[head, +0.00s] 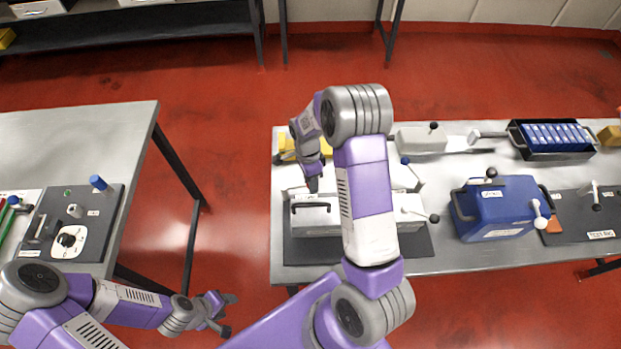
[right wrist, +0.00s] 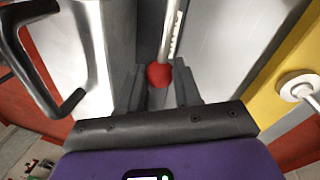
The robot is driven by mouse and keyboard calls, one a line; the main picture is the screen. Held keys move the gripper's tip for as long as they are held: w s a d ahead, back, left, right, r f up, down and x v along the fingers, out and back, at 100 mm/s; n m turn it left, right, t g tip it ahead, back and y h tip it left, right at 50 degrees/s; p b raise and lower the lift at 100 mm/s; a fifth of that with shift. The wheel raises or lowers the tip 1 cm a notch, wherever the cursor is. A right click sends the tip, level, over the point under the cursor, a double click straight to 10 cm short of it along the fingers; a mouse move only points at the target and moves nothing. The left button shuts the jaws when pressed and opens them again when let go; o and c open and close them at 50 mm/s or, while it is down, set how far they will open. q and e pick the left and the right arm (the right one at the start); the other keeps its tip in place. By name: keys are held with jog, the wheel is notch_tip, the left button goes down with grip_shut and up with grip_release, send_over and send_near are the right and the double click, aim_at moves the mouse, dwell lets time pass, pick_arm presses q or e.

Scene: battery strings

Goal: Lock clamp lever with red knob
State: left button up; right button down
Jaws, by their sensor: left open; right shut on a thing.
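The red knob (right wrist: 158,75) sits at the end of a pale clamp lever (right wrist: 171,34) in the right wrist view. My right gripper (right wrist: 157,88) has a finger on each side of the knob and is shut on it. In the head view my right gripper (head: 313,186) points down at the left part of a grey box (head: 318,220) with a black handle; the knob is hidden there. My left gripper (head: 226,309) is open and empty, low in the gap between the tables.
The blue box (head: 500,212) with levers stands right of my right arm. A black tray (head: 555,153) of blue cells is behind it. A control panel (head: 101,225) lies on the left table.

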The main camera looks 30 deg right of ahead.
dwell(0.4)
jog(key=c, duration=0.8)
grip_release()
jog(key=r, duration=0.2)
jog(key=w+r, duration=0.1)
jog(key=r, duration=0.4)
jog(key=shift+w+d+r+p, duration=0.1)
jog(key=shift+w+r+p, duration=0.15)
jog(key=shift+p, duration=0.15)
